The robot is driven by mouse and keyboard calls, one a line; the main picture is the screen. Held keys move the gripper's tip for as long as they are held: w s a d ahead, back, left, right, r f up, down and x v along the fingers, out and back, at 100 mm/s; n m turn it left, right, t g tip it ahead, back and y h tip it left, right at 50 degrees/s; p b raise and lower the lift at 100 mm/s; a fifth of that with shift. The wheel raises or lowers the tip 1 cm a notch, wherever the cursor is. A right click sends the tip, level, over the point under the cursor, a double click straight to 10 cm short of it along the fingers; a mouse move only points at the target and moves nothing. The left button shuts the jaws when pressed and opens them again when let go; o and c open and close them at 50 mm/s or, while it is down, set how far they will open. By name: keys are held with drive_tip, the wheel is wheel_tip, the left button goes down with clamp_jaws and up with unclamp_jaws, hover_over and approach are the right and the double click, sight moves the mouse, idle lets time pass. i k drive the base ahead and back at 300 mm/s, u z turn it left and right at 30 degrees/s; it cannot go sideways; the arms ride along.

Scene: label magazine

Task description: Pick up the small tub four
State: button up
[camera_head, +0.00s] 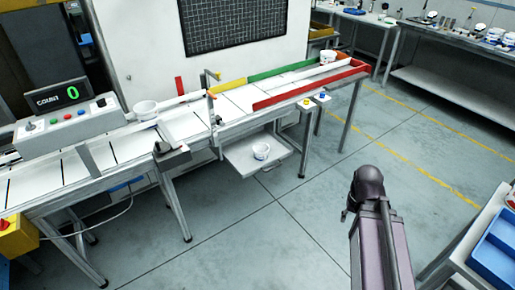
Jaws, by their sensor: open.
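Several small white tubs show, and I cannot read a number on any, so I cannot tell which is tub four. One tub (146,110) stands on the left part of the conveyor table. A second tub (261,151) stands on the low shelf (245,160) under the table. A third tub (328,57), with an orange-red patch, is at the far right end of the table. A dark part of my arm (369,190) rises at lower right, apart from all the tubs. I can make out no gripper fingers.
The table (180,123) has yellow, green and red guide rails. A counter box (68,125) with a display reading 0 stands at left. A blue tray (495,250) is at the right edge. Benches with more containers stand at the back right. The floor between is clear.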

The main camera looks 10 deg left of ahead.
sight(261, 150)
drive_tip(key=i, duration=1.25)
drive_tip(key=z, duration=0.05)
